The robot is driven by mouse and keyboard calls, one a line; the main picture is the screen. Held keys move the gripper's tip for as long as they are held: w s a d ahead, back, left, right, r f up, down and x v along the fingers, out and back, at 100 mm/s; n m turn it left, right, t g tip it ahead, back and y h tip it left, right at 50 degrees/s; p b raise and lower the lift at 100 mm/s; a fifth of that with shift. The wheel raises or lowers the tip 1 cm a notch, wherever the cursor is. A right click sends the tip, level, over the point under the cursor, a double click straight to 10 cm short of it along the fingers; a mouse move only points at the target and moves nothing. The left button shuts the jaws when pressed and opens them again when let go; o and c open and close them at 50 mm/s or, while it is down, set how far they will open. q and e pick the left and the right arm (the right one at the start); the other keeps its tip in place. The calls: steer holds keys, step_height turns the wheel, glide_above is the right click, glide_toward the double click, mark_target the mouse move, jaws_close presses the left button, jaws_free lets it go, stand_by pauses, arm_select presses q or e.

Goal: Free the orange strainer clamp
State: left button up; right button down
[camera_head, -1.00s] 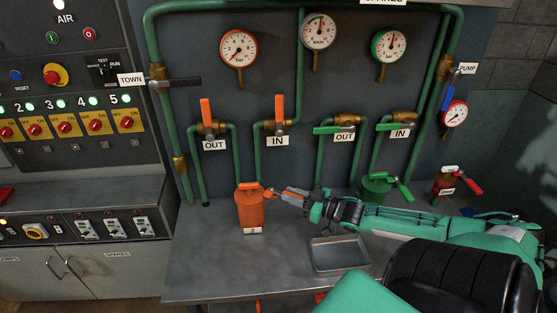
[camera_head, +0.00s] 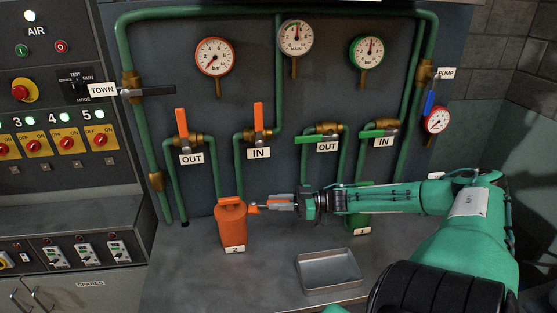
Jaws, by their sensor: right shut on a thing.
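The orange strainer (camera_head: 232,227), labelled 2, stands upright on the grey bench with its lid on. My left gripper is not in view.
An empty metal tray (camera_head: 329,270) lies on the bench right of the strainer. A green strainer (camera_head: 357,222), labelled 1, is partly hidden behind my right arm. Pipes with orange valve levers (camera_head: 181,122) and green ones rise behind.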

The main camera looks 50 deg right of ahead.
steer(key=c, duration=1.2)
jaws_free()
steer(key=shift+c, duration=0.2)
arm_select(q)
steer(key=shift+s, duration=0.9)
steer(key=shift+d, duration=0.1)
arm_select(e)
steer(key=shift+r, duration=0.45)
step_height(320, 180, up, 4)
steer(key=p, duration=0.3)
arm_select(q)
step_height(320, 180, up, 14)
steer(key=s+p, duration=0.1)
steer(key=p, duration=1)
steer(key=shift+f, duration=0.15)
arm_select(e)
step_height(320, 180, up, 15)
